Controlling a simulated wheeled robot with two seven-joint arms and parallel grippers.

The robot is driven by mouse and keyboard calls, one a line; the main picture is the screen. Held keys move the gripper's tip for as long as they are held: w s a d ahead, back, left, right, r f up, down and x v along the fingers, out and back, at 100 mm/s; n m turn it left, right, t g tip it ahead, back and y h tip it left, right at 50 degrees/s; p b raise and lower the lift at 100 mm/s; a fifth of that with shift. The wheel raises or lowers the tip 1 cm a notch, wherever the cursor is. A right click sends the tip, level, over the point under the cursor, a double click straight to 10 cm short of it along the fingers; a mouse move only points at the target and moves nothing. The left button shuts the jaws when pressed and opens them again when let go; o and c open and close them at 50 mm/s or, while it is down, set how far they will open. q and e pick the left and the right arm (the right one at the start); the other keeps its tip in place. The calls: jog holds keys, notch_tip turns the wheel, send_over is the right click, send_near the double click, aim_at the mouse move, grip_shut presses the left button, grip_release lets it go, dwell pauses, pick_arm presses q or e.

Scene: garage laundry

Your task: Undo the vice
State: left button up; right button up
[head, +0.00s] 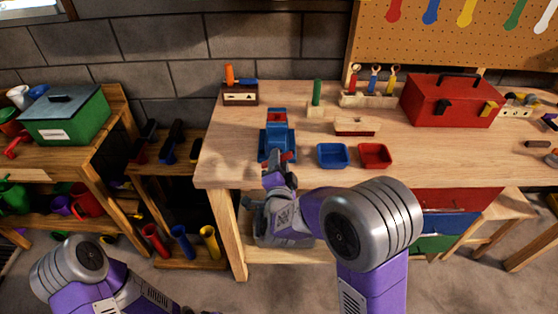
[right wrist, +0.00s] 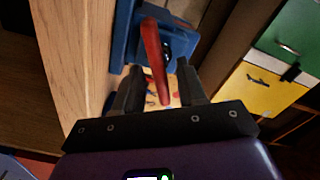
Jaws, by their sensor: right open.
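The blue vice (head: 276,143) is mounted at the front edge of the wooden workbench, left of its middle. Its red handle bar (right wrist: 154,60) shows in the right wrist view, lying lengthwise in front of the blue vice body (right wrist: 124,38). My right gripper (head: 279,173) is at the front of the vice, at the bench edge. In the right wrist view my right gripper (right wrist: 158,78) has its fingers apart, with the red bar between them; contact cannot be made out. My left arm is at the lower left of the head view, its gripper out of view.
On the workbench (head: 230,172), a blue tray (head: 333,156) and a red tray (head: 375,156) stand right of the vice. A red toolbox (head: 450,100) is farther right. A green post (head: 317,93) and a tool rack (head: 369,99) stand behind. The front left corner is clear.

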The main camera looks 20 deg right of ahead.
jog(key=shift+w+d, duration=0.15)
jog(key=shift+w, duration=0.5)
grip_shut()
jog(key=shift+n, duration=1.1)
jog(key=shift+r+n, duration=0.15)
jog(key=shift+n, duration=1.25)
